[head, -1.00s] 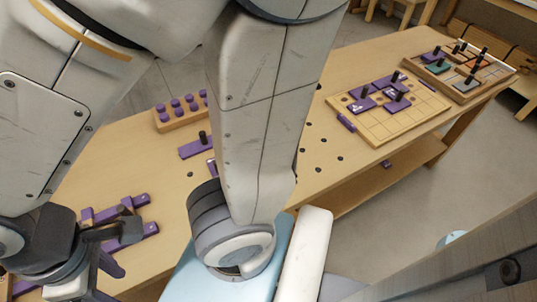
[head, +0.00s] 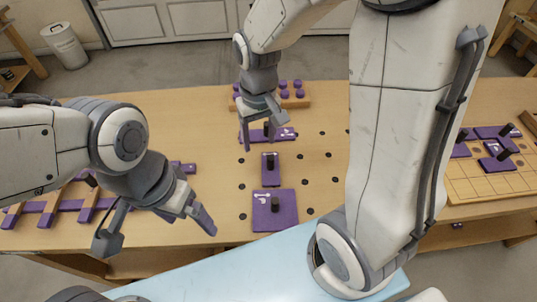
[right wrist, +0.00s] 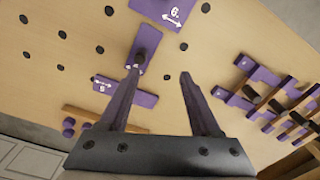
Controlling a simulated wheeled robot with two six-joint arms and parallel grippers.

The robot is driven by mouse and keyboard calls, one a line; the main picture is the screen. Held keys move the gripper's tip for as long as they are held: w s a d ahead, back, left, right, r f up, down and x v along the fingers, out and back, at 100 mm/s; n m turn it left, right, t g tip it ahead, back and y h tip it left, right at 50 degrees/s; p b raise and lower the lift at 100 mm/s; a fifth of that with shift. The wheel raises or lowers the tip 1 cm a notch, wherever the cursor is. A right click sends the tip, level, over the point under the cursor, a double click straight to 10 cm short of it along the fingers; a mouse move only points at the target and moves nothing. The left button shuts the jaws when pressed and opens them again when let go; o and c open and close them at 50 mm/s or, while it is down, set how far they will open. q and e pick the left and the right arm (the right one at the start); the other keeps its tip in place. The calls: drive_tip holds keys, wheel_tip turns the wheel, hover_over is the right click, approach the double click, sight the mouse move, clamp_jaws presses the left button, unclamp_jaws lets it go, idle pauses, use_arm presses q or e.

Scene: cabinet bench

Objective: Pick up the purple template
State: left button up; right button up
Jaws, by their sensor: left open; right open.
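Three loose purple templates with black knobs lie in a column on the bench: a large near one (head: 288,216), a smaller middle one (head: 271,178) and a wide far one (head: 287,134). Which one the task means I cannot tell. My right gripper (head: 263,130) is open and empty above the far end of this column. In the right wrist view, its open fingers (right wrist: 159,76) reach toward the middle template (right wrist: 140,60), with the left fingertip near its knob; contact is unclear. My left gripper (head: 155,230) is open and empty by the bench's front edge, left of the templates.
A wooden block with purple knobs (head: 304,101) stands behind the column. Purple bars on wooden strips (head: 65,205) lie at left, partly behind my left arm. A gridded board (head: 480,187) with more purple templates is at right. Holes dot the bench (head: 200,110).

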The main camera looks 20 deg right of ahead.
sight(271, 158)
drive_tip(key=shift+m, duration=0.7)
drive_tip(key=w+d+f, duration=0.2)
drive_tip(key=d, duration=0.1)
drive_tip(key=shift+w+d+f, duration=0.2)
drive_tip(key=shift+d+f, duration=0.05)
drive_tip(key=shift+f, duration=0.1)
wheel_tip(271, 158, down, 5)
drive_tip(key=shift+d+r, duration=0.15)
drive_tip(key=shift+r, duration=0.05)
drive_tip(key=shift+s+f, duration=0.15)
drive_tip(key=shift+f, duration=1.25)
drive_tip(key=shift+s+f, duration=0.1)
drive_tip(key=shift+f, duration=1.25)
drive_tip(key=shift+c, duration=0.3)
clamp_jaws()
